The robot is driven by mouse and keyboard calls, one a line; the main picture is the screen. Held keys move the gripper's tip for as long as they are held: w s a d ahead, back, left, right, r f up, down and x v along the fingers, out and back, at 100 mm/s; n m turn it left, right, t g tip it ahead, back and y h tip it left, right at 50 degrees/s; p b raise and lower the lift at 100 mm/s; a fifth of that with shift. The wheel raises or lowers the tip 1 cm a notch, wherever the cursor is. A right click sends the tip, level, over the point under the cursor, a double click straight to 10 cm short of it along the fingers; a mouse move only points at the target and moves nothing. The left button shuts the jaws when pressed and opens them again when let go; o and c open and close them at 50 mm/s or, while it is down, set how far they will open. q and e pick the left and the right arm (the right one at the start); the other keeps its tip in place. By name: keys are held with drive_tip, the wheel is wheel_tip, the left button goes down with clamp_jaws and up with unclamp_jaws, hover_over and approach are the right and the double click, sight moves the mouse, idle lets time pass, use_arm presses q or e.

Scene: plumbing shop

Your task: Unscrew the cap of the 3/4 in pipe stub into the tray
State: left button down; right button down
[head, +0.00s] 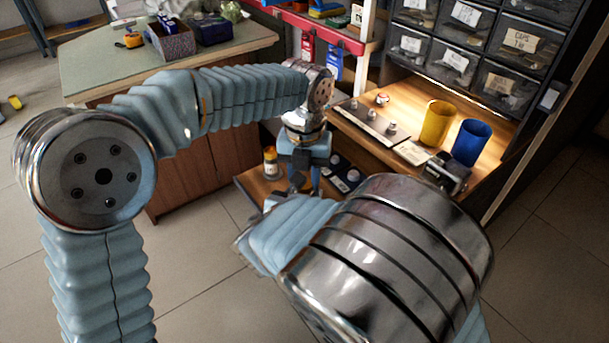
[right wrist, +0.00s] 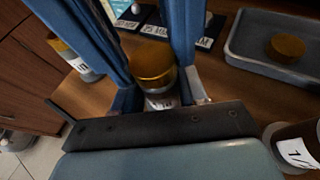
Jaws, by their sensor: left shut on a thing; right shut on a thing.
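The brass cap (right wrist: 152,66) is in the right wrist view, on top of the upright pipe stub (right wrist: 161,101), whose white label is partly covered. My left gripper (head: 306,182) points down from above. Its blue fingers stand on both sides of the cap, and it is shut on the cap. My right gripper (right wrist: 158,106) is low at the stub and shut on it; its dark palm bar hides the stub's lower part. The grey tray (right wrist: 245,58) stands to the right in the right wrist view, with another brass cap (right wrist: 285,48) lying in it.
Another labelled stub (right wrist: 296,152) is at lower right. Black size plates (right wrist: 150,28) lie behind. A yellow cup (head: 436,123) and a blue cup (head: 471,143) stand on the shelf at right, below drawers.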

use_arm(q)
drive_tip(key=n, duration=0.3)
drive_tip(key=shift+n, duration=0.3)
drive_tip(key=n, duration=0.5)
drive_tip(key=shift+n, duration=0.3)
drive_tip(key=n, duration=0.5)
drive_tip(key=shift+n, duration=0.4)
drive_tip(key=n, duration=0.4)
drive_tip(key=shift+n, duration=0.4)
drive_tip(key=shift+d, duration=0.1)
drive_tip(key=c, duration=0.7)
unclamp_jaws()
drive_tip(key=shift+r, duration=0.1)
